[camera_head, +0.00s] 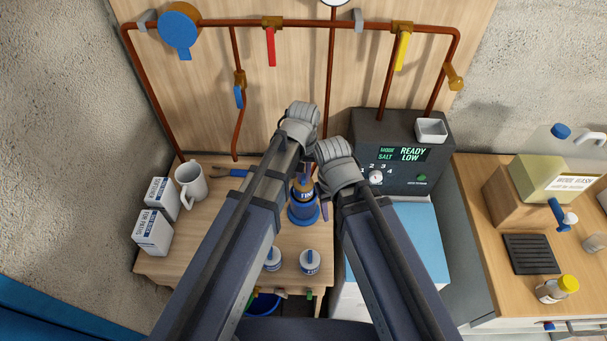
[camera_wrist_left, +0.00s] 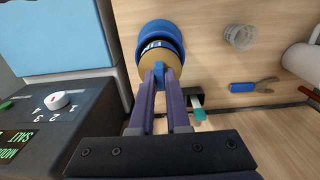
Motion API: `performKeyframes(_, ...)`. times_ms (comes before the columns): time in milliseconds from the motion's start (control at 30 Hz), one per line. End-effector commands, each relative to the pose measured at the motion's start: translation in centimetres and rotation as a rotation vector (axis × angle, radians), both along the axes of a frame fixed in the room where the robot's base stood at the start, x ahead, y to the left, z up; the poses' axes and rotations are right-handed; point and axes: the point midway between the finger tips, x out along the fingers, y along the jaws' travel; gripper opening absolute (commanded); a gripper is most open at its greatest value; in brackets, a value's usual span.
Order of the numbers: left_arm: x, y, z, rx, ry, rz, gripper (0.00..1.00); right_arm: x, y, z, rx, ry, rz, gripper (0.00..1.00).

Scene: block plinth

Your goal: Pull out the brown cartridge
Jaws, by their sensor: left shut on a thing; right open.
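The brown cartridge (camera_head: 304,187) stands upright at a blue housing (camera_head: 303,215) on the left wooden worktop. In the left wrist view the cartridge (camera_wrist_left: 147,66) shows a brown rounded body with a blue grip on top and a lettered band beside the blue housing (camera_wrist_left: 162,27). My left gripper (camera_wrist_left: 160,76) is shut on the cartridge's blue grip. How far the cartridge sits in the housing is hard to tell. In the head view my right gripper (camera_head: 324,205) is largely hidden by its own arm, just right of the housing.
Two white lidded jars (camera_head: 310,262) stand in front of the housing. A white mug (camera_head: 190,183) and boxes (camera_head: 153,230) stand left. A wrench (camera_head: 230,172) lies behind. A dark control box (camera_head: 400,160) rises at the right. Copper pipes with valves run behind.

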Motion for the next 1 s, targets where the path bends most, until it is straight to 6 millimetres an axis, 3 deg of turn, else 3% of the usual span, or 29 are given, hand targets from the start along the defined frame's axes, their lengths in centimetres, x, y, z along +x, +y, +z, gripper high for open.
performKeyframes(600,0.0,0.0,2.5,0.000,0.000,0.000,0.00,0.0,0.0,2.5,0.000,0.000,0.001,0.50)
performKeyframes(1000,0.0,0.0,2.6,0.000,0.000,0.000,0.00,0.0,0.0,2.7,0.000,0.000,0.001,0.50)
